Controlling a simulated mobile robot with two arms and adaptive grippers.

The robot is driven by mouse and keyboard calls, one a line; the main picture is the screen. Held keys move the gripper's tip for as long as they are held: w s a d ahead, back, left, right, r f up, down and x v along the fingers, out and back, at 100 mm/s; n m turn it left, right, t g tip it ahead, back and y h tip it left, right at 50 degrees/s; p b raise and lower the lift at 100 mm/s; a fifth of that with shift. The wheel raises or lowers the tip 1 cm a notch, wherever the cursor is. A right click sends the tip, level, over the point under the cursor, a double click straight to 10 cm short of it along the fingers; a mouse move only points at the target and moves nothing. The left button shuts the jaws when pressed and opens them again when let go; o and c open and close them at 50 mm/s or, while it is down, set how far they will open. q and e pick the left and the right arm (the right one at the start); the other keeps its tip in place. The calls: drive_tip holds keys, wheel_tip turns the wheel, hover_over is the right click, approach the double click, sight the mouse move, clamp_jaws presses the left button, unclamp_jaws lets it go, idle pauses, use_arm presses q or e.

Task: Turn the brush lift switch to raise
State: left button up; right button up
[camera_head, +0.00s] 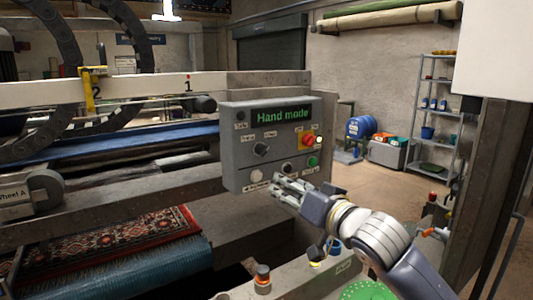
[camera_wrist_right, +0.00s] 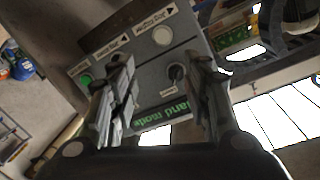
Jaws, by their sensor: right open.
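A grey control panel (camera_head: 232,165) with a green "Hand mode" display (camera_head: 281,115) stands in the middle of the head view. It has two dark rotary switches, an upper left one (camera_head: 261,149) and a lower one (camera_head: 288,167). Their labels are too small to tell which is the brush lift switch. My right gripper (camera_head: 289,187) is open and empty in front of the panel's lower edge. In the right wrist view the panel appears upside down, and one dark switch (camera_wrist_right: 176,74) shows between the fingers, apart from them. My left gripper is out of view.
A red knob (camera_head: 308,140), a green button (camera_head: 313,161) and a white button (camera_head: 256,176) sit close to the switches. A patterned rug (camera_head: 110,240) lies on the machine at left. Shelving (camera_head: 438,110) stands far right.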

approach(265, 151)
drive_tip(key=s+d+f, duration=0.1)
drive_tip(key=f, duration=0.1)
drive_tip(key=r, duration=0.1)
drive_tip(key=shift+t+y, duration=0.3)
drive_tip(key=shift+y, duration=0.1)
drive_tip(key=p+x, duration=0.2)
drive_tip(key=x, duration=0.8)
drive_tip(key=shift+w+a, duration=0.2)
drive_tip(key=shift+w, duration=0.15)
clamp_jaws()
